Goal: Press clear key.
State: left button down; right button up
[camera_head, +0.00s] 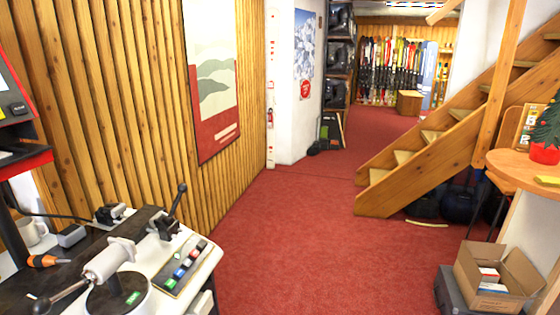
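A small key panel (186,268) with a slanted top sits at the right front edge of the workbench at lower left. It carries a row of coloured keys, among them a green key (170,283), a blue key (179,272) and a red one beyond it. The labels are too small to read, so I cannot tell which is the clear key. Neither of my grippers is in view.
A white and black device with a lever (110,262) stands left of the panel. A black upright lever (179,204) rises behind it. A mug (32,233) and an orange-handled tool (46,261) lie further left. Red carpet (290,240) is clear; an open carton (497,275) is right.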

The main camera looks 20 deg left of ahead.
aim_at(19, 108)
jog(key=i+l+u, duration=0.2)
jog(key=i+u, duration=0.25)
jog(key=i+l+u, duration=0.95)
jog(key=l, duration=0.15)
jog(key=i+l+u, duration=0.1)
jog(key=l+u, duration=0.2)
